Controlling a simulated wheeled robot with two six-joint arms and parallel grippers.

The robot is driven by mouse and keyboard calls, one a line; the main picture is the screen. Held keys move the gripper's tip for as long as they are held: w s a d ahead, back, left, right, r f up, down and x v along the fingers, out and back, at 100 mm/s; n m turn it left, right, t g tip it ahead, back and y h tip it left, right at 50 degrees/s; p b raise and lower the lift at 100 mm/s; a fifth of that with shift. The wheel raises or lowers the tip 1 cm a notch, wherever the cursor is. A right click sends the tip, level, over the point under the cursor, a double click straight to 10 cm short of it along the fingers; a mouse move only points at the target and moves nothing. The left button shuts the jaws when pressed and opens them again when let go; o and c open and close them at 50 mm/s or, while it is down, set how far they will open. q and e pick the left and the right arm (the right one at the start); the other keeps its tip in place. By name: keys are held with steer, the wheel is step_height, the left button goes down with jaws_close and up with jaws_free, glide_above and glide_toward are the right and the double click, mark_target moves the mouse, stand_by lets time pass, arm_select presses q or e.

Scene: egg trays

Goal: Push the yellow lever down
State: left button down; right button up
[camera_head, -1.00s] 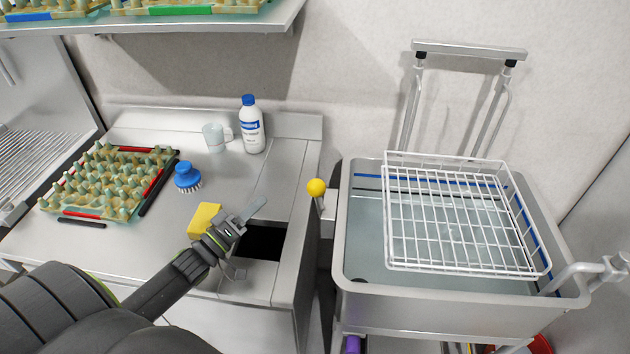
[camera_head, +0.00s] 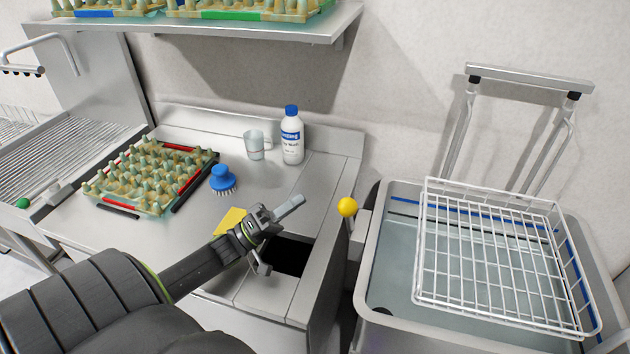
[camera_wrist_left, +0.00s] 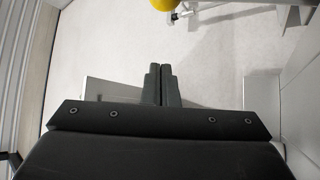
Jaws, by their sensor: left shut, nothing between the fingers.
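The yellow ball knob of the lever (camera_head: 347,207) stands at the right edge of the steel counter, beside the sink, on a short metal stem. It also shows at the top edge of the left wrist view (camera_wrist_left: 164,4), partly cut off. My left gripper (camera_head: 302,200) is shut and empty. In the head view it is to the left of the knob, with a gap between them. In the left wrist view its fingers (camera_wrist_left: 161,85) are together and apart from the knob. My right gripper does not show.
A sink (camera_head: 385,270) with a white wire rack (camera_head: 428,240) is right of the lever. The counter holds an egg tray (camera_head: 125,212), blue brush (camera_head: 222,178), yellow sponge (camera_head: 231,221), mug (camera_head: 254,146) and bottle (camera_head: 292,140). A dark square opening (camera_head: 287,256) lies below my gripper.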

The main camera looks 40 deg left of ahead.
arm_select(q)
steer(key=r+p+x, duration=0.1)
steer(key=p+x, duration=0.3)
steer(key=x, duration=0.5)
steer(key=d+f, duration=0.1)
steer(key=s+d+f+p, duration=0.1)
steer(key=d+f, duration=0.1)
steer(key=shift+s+p, duration=0.3)
steer(key=shift+s, duration=0.05)
steer(key=shift+f, duration=0.1)
